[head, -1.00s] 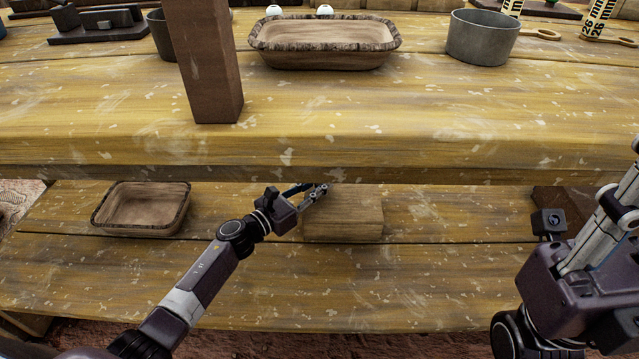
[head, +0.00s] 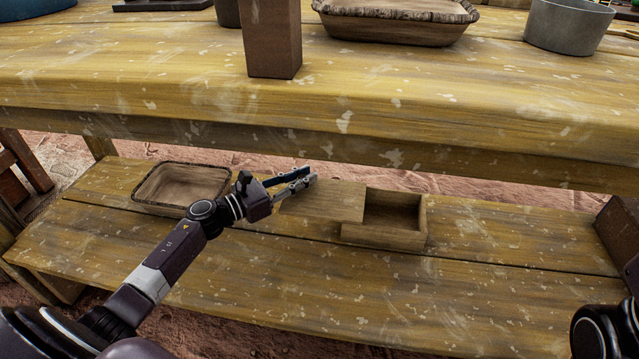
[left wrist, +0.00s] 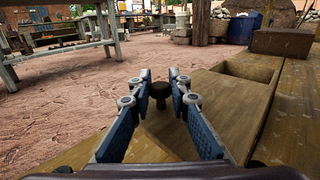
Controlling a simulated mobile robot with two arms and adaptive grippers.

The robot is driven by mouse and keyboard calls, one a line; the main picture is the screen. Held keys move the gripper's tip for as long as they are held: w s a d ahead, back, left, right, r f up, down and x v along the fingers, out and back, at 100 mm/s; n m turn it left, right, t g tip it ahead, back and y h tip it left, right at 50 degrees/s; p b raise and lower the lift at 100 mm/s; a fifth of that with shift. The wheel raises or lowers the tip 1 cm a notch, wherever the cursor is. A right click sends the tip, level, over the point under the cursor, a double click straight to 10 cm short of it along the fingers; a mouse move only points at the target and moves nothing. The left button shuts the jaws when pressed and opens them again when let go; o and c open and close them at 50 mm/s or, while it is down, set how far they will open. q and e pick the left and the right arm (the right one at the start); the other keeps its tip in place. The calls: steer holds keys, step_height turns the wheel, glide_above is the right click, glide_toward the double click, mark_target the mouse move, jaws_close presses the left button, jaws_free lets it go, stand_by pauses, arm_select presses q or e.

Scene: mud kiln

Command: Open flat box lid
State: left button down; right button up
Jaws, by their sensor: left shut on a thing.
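The flat wooden box (head: 412,238) sits on the lower shelf, right of my left gripper (head: 309,176). Its lid (head: 335,199) is slid to the left, so the right part of the box's hollow is uncovered and looks empty. In the left wrist view the lid (left wrist: 222,108) is a flat wooden panel, with the open part of the box (left wrist: 250,70) beyond it. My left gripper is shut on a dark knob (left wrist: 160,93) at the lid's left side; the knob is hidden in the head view. My right gripper is out of view.
A shallow wooden tray (head: 165,206) stands left on the lower shelf (head: 270,285). A brown block (head: 618,232) is at the right. The shelf front is clear.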

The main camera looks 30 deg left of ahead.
arm_select(q)
steer(key=shift+s+a, duration=0.1)
steer(key=shift+a, duration=0.1)
steer(key=c, duration=1.8)
jaws_free()
steer(key=v, duration=1.2)
